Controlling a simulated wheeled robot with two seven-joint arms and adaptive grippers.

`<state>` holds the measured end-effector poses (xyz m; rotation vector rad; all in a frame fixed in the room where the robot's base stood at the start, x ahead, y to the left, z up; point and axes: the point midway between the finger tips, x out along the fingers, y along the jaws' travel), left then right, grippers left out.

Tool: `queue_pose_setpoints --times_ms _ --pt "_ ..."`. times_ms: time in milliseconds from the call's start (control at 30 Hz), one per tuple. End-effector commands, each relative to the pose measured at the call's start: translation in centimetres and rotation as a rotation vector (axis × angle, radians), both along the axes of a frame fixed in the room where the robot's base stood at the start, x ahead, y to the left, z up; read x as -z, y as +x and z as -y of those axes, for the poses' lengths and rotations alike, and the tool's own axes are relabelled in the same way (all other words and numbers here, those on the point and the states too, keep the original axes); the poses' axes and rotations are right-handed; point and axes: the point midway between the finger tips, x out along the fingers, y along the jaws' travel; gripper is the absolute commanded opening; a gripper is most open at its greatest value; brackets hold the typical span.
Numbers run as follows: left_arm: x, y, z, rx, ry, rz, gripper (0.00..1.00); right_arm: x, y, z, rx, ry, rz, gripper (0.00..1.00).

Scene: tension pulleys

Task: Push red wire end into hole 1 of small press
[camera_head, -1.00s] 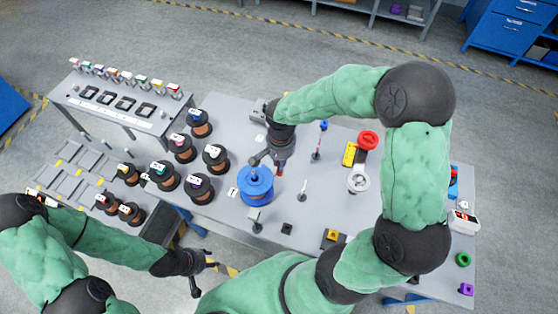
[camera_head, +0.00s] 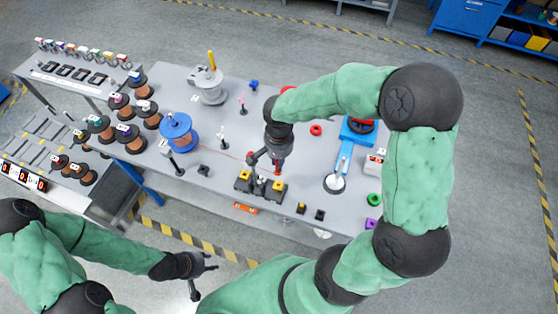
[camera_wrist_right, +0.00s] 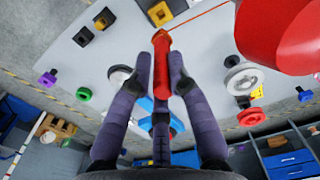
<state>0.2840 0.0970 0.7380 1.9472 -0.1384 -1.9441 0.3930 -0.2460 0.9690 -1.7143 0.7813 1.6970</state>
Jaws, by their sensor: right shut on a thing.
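My right gripper (camera_head: 267,168) is shut on a red wire end (camera_wrist_right: 161,62), which stands between the two fingers in the right wrist view. In the head view it is above the black fixtures with yellow tops (camera_head: 276,187), at the front middle of the table. A thin red wire (camera_head: 225,154) runs from the blue spool (camera_head: 178,134) to this gripper. I cannot tell which fixture is the small press; hole 1 cannot be made out. One yellow-topped fixture (camera_wrist_right: 158,13) lies just beyond the red end, apart from it. My left gripper (camera_head: 201,275) is open and empty, off the table's front edge.
Several copper spools (camera_head: 122,133) stand on the left. A large red thing (camera_wrist_right: 280,35) fills the wrist view's upper right. Small black blocks (camera_head: 319,214) sit near the front edge.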

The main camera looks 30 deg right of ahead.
Motion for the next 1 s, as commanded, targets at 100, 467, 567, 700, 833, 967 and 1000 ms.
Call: queue_pose_setpoints --times_ms 100,467,567,700,833,967,1000 --pt "0.2 0.1 0.0 -0.001 0.0 0.002 0.4 0.3 0.0 0.0 -0.001 0.0 0.0 0.0" --pt "1.7 0.1 0.0 -0.001 0.0 0.002 0.4 2.5 -0.1 0.0 -0.001 -0.001 -0.002 0.0" --pt "2.3 0.1 0.0 -0.001 0.0 0.002 0.4 3.3 0.0 0.0 -0.001 0.0 -0.001 0.0" --pt "3.0 0.1 0.0 0.0 0.0 0.001 0.4 4.4 0.0 0.0 0.0 0.0 -0.001 0.0" --pt "3.4 0.1 0.0 0.0 0.0 0.001 0.4 4.9 0.0 0.0 0.0 0.0 -0.001 0.0" --pt "3.4 0.1 0.0 0.0 0.0 0.001 0.4 5.1 0.0 0.0 0.0 0.0 -0.001 0.0" --pt "3.4 0.1 0.0 0.0 0.0 0.001 0.4 5.1 0.0 0.0 0.0 0.0 -0.001 0.0"
